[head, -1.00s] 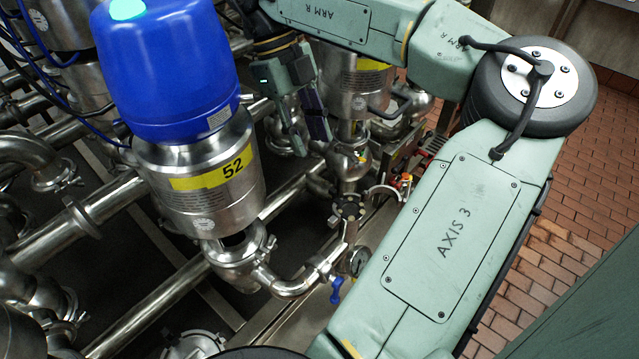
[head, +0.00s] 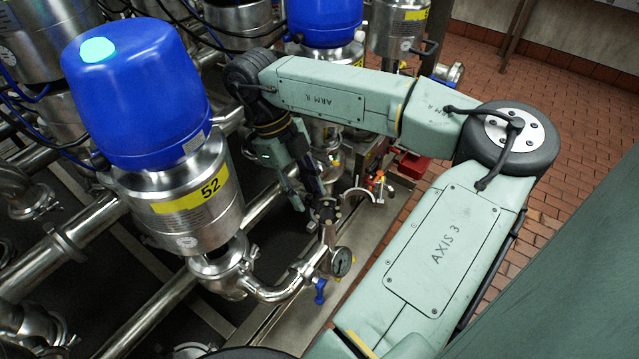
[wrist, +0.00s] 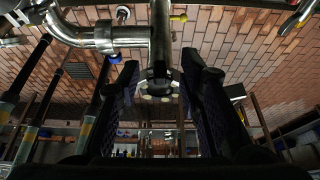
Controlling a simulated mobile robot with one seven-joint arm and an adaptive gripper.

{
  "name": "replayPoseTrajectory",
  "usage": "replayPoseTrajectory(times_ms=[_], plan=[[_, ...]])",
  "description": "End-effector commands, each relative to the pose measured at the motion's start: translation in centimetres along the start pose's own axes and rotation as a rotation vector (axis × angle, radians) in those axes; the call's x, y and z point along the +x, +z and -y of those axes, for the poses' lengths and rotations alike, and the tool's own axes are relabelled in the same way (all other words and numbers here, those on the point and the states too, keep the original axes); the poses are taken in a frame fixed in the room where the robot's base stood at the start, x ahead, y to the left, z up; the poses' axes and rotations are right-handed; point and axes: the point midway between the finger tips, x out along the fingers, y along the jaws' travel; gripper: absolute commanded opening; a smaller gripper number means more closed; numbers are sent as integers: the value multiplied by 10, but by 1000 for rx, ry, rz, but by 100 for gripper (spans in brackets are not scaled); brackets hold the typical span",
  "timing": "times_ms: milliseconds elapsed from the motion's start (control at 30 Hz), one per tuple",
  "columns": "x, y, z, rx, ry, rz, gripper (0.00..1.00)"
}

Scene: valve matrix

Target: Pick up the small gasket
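I cannot make out the small gasket in either view. My gripper (head: 307,198) hangs at the end of the arm, just above and left of a dark round bolted flange (head: 326,211) on a vertical pipe. In the wrist view my gripper (wrist: 159,65) has its two dark fingers apart. A steel pipe (wrist: 160,35) ending in a bolted round fitting (wrist: 158,88) shows in the gap between them. I cannot tell whether the fingers touch it. I see nothing held.
A valve with a blue top (head: 138,90), marked 52, stands at left. Below the flange are a pressure gauge (head: 342,262) and a blue handle (head: 320,290). An open curved clamp (head: 362,194) lies to the right on the steel ledge. The brick floor (head: 570,120) at right is open.

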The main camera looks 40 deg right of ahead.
Motion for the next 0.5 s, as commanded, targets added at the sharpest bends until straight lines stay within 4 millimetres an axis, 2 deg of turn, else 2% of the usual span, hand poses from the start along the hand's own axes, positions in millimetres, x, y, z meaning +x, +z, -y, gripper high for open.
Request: replayPoseTrajectory(times_ms=[133,500], plan=[[0,0,0,0,0,0,32],[0,0,0,0,0,0,7]])
